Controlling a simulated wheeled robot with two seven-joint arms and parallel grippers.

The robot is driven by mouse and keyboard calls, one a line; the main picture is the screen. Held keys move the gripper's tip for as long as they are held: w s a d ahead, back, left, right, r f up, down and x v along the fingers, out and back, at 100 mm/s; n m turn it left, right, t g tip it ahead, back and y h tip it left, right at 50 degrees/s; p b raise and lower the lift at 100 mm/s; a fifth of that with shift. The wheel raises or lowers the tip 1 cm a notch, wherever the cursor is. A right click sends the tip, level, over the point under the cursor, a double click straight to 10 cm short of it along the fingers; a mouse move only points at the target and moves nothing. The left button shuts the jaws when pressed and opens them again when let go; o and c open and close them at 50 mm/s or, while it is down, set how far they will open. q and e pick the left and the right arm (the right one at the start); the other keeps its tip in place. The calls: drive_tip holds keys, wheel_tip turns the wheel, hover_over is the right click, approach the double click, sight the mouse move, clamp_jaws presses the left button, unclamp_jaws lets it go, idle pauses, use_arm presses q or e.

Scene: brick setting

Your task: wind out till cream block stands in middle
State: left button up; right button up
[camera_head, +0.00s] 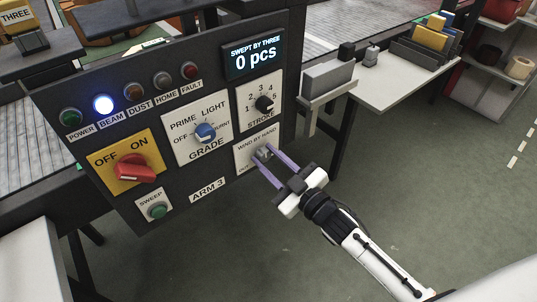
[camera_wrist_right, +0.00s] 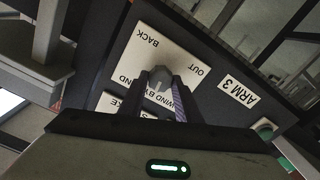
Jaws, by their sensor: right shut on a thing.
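The dark control panel (camera_head: 215,187) marked ARM 3 fills the left and middle of the head view. Its WIND BY HAND plate (camera_head: 243,158) is at the lower right of the panel. My right gripper (camera_head: 264,153) is shut on the grey winding knob (camera_head: 261,150) of that plate. In the right wrist view the plate (camera_wrist_right: 180,55) reads BACK and OUT, and the knob (camera_wrist_right: 161,80) sits between the fingers. I cannot make out a cream block for certain. My left gripper is not in view.
The display (camera_head: 254,57) reads "SWEPT BY THREE 0 pcs". The blue BEAM lamp (camera_head: 103,104) is lit. The red OFF/ON switch (camera_head: 136,169), GRADE knob (camera_head: 205,132) and STROKE knob (camera_head: 264,104) are close by. A white side table (camera_head: 405,85) stands at right; open floor lies below.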

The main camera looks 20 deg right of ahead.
idle(0.3)
drive_tip(key=o, duration=1.1)
drive_tip(key=shift+c, duration=0.2)
drive_tip(key=shift+s, duration=0.1)
drive_tip(key=v, duration=1)
drive_tip(key=shift+s, duration=0.1)
drive_tip(key=s+a+f+m+g+h, duration=0.1)
drive_tip(key=s+a+f+m+g, duration=0.1)
drive_tip(key=s+f, duration=0.6)
drive_tip(key=s+a+f+m+g+h, duration=0.1)
drive_tip(key=s+f+m+g+h, duration=0.1)
drive_tip(key=s+f+m+g, duration=0.2)
drive_tip(key=s+f+g, duration=0.2)
drive_tip(key=s+f, duration=0.2)
drive_tip(key=f, duration=0.1)
drive_tip(key=shift+a+h, duration=0.3)
drive_tip(key=shift+a, duration=0.1)
